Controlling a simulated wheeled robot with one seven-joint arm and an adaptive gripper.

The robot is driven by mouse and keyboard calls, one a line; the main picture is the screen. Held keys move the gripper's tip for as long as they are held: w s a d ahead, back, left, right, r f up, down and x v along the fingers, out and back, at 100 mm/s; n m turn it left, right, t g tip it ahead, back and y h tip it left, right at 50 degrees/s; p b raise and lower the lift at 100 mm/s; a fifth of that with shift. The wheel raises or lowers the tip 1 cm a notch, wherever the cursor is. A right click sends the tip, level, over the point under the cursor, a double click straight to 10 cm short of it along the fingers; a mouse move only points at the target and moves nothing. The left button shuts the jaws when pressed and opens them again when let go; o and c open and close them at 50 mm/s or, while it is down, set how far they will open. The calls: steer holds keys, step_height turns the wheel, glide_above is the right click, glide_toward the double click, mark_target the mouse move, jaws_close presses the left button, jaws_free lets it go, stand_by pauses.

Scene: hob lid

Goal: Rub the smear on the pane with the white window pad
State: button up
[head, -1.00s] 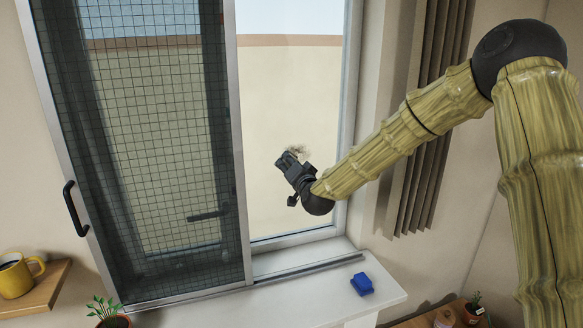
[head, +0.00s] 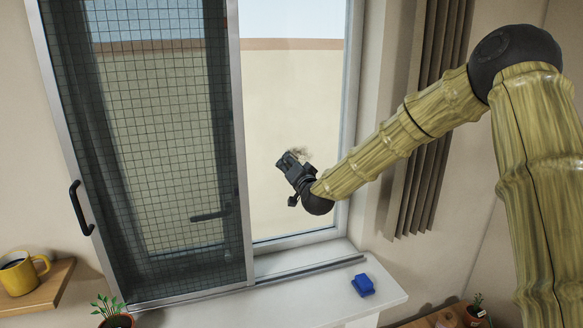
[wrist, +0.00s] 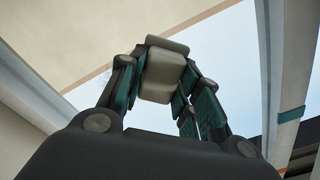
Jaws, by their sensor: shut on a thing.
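In the wrist view my gripper (wrist: 166,80) is shut on the pale window pad (wrist: 160,78), which sits between the teal-lined fingers with the pane beyond. The part of the smear behind the gripper is hidden. I cannot tell whether the pad touches the glass.
A dark mesh screen (head: 150,140) with a black handle (head: 80,207) covers the window's left part. A blue object (head: 363,285) lies on the white sill (head: 320,300). A yellow mug (head: 20,272) stands on a shelf at left, and a potted plant (head: 115,320) below. A curtain (head: 425,130) hangs right.

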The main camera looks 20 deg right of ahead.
steer(key=shift+d+r, duration=0.1)
steer(key=shift+r, duration=0.05)
steer(key=shift+w, duration=0.35)
steer(key=shift+w, duration=0.2)
stand_by(0.3)
steer(key=shift+w+d+b, duration=0.2)
steer(key=shift+d+b, duration=1.9)
steer(key=shift+d, duration=3)
